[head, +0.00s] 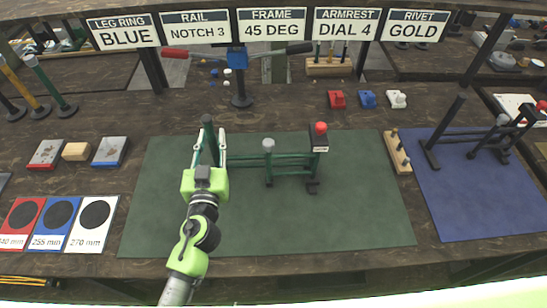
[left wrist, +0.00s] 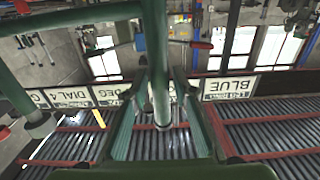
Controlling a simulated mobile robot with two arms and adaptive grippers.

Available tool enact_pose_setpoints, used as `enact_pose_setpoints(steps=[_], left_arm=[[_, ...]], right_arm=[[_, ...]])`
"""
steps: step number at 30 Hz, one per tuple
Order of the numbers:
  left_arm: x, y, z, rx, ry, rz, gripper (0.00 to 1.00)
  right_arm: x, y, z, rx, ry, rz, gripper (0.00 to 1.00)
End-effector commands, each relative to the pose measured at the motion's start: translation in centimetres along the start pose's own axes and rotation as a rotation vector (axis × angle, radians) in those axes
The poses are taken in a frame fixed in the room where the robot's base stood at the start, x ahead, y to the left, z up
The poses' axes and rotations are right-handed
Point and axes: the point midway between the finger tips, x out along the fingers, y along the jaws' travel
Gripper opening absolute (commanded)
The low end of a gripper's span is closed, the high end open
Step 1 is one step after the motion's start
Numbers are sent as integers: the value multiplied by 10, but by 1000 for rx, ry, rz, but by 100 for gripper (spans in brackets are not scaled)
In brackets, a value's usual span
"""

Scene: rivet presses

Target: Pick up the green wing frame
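The green wing frame (head: 240,161) stands on the dark green mat (head: 330,222), with upright posts joined by low green rails. A red-knobbed black block (head: 319,137) is at its right end. My left gripper (head: 208,148) is at the frame's left end, its fingers on either side of the left post. In the left wrist view, a dark green post (left wrist: 157,65) runs between the fingers (left wrist: 162,100). The fingers look spread, and contact with the post cannot be made out. My right gripper is not in view.
A blue mat (head: 480,205) with a dark frame lies right, beside a wooden peg block (head: 397,152). Coloured cards (head: 58,224) and small blocks (head: 76,151) lie left. Signs (head: 272,27) hang at the back. Red, blue and white pieces (head: 367,99) lie behind the mat.

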Motion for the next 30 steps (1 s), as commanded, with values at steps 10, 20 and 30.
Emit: enact_pose_setpoints(steps=[10, 20, 30], left_arm=[[0, 0, -3, -6, 5, 1, 0], [1, 0, -15, -7, 8, -1, 0], [0, 0, -63, -7, 11, 3, 0]], right_arm=[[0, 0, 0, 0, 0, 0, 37], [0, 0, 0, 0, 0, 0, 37], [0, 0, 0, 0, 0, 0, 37]])
